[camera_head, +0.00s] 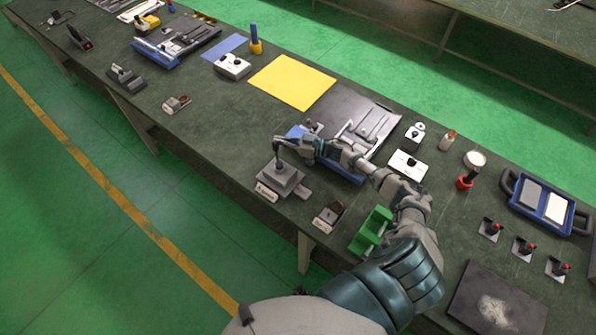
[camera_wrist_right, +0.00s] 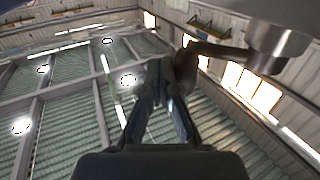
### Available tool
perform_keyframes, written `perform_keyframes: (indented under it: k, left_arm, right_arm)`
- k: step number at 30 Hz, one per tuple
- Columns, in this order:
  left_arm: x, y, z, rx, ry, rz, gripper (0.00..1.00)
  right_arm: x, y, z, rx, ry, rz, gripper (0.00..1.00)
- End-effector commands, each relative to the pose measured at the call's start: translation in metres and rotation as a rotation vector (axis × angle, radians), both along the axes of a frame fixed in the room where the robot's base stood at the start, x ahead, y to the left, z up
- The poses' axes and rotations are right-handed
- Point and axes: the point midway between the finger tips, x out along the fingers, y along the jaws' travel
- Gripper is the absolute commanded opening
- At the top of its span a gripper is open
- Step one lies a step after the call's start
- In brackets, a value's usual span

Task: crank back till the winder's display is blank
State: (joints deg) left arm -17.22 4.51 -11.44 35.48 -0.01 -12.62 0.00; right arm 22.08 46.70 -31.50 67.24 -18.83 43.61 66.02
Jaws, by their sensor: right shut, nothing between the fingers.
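The winder (camera_head: 283,181) is a small grey block with a white label (camera_head: 266,192) on its front, near the table's front edge. My right gripper (camera_head: 288,143) reaches over it from the right, with its fingers at the upper end of a dark upright part on the block. In the right wrist view the fingers (camera_wrist_right: 165,80) are shut and empty. A dark curved arm, seemingly the crank (camera_wrist_right: 215,50), passes right beside or behind the fingertips and meets a metal cylinder (camera_wrist_right: 272,45). I cannot tell whether they touch. The winder's display cannot be made out. My left gripper is out of view.
A grey tray (camera_head: 372,102) with blue parts lies behind my gripper, and a yellow sheet (camera_head: 292,81) farther back. A small labelled block (camera_head: 329,216) and a green holder (camera_head: 372,229) stand to the right. The table left of the winder is partly clear.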

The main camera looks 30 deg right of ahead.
Motion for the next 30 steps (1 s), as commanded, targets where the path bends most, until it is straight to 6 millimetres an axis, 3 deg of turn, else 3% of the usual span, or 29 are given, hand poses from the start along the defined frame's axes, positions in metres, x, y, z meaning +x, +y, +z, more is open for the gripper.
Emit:
perform_keyframes:
  k: [12, 30]
  left_arm:
    - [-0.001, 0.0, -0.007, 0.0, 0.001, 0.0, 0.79]
    - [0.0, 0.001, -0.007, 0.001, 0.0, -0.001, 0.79]
  right_arm:
    - [0.009, 0.015, 0.0, 0.0, 0.0, -0.001, 0.0]
    - [0.009, 0.016, 0.0, 0.0, 0.0, 0.015, 0.0]
